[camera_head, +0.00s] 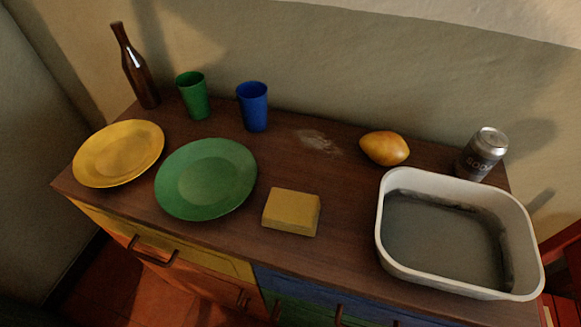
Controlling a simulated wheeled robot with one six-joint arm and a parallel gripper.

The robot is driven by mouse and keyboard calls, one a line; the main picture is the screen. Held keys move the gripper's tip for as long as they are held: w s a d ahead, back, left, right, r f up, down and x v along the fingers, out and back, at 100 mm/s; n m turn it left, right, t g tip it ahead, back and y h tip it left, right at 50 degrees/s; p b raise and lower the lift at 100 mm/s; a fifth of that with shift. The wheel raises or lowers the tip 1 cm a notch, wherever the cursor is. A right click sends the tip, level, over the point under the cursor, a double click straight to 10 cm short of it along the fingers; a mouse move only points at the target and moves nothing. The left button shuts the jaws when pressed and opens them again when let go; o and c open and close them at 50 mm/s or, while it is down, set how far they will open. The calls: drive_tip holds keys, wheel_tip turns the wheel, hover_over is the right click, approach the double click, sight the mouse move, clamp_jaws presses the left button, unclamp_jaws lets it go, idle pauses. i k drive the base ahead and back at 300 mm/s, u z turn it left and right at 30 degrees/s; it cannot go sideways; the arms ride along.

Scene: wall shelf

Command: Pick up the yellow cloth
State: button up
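A yellow block-shaped thing (291,212), which looks like a folded cloth or a sponge, lies near the front edge of the wooden cabinet top (335,215). It is to the right of the green plate (206,179) and to the left of the white tub (386,237). Nothing covers it. It is the only yellow cloth-like thing in view. My gripper does not show in the head camera view.
A yellow plate (119,153), brown bottle (136,68), green cup (193,95) and blue cup (253,106) stand at the left and back. A yellow-orange fruit (384,148) and soda can (482,154) are behind the tub. A pale smudge (318,141) marks the wood.

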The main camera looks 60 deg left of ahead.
sight(289, 211)
drive_tip(key=u, duration=1.9)
